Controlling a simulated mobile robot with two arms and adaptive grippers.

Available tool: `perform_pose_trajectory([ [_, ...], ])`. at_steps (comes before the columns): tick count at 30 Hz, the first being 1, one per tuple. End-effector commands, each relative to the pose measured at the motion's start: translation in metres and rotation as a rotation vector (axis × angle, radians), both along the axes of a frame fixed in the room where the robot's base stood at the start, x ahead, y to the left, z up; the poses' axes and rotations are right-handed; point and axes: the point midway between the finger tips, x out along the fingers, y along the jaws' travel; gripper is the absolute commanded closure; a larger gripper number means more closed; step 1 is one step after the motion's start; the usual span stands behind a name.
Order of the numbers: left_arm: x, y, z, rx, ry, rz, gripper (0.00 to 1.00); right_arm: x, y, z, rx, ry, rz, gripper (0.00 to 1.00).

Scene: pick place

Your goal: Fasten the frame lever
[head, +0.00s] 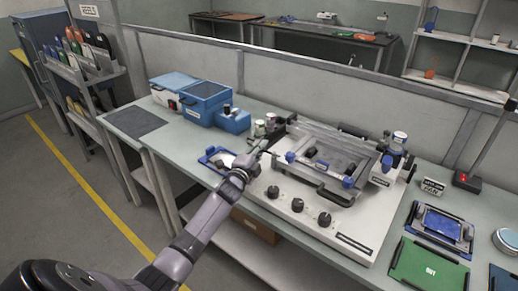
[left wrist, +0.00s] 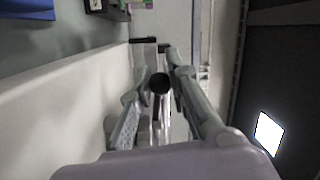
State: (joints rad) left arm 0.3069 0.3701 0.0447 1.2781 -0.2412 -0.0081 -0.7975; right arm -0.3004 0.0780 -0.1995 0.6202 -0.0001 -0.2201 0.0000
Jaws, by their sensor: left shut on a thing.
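A white machine (head: 300,218) with dark knobs along its front stands on the workbench. A grey metal frame (head: 335,140) with blue clips sits on top of it. My left gripper (head: 262,147) is at the left end of the frame, its arm reaching in from the lower left. In the left wrist view its fingers (left wrist: 158,62) are shut on a lever with a round black knob (left wrist: 160,84), which shows between them. The lever's grip is mostly hidden by the gripper in the head view. My right gripper is not in view.
Blue boxes (head: 205,95) stand on the bench behind my left gripper. A blue-edged tray (head: 213,157) lies left of the machine. A green board (head: 428,268) and a blue tray (head: 440,223) lie to the right. A low partition (head: 330,85) runs behind the bench.

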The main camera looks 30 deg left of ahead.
Motion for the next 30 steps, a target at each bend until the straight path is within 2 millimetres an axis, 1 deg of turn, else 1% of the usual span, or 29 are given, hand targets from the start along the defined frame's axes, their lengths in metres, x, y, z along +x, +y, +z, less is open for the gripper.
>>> perform_pose_trajectory([
  [4, 0.0052, 0.0015, 0.0018, 0.009, 0.0, -0.089, 1.0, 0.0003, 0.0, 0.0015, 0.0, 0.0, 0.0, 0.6],
  [12, 0.0114, 0.0002, 0.0005, 0.002, -0.001, -0.219, 1.0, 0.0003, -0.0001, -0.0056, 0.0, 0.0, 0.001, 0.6],
  [24, 0.0113, -0.0002, -0.0003, -0.003, 0.001, -0.239, 1.0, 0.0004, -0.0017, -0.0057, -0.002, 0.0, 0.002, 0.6],
  [25, 0.0113, -0.0002, -0.0003, -0.002, 0.001, -0.239, 0.83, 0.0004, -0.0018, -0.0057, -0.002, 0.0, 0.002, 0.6],
  [30, 0.0112, 0.0003, -0.0004, -0.002, 0.002, -0.237, 0.71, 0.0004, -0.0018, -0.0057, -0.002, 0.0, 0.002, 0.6],
])
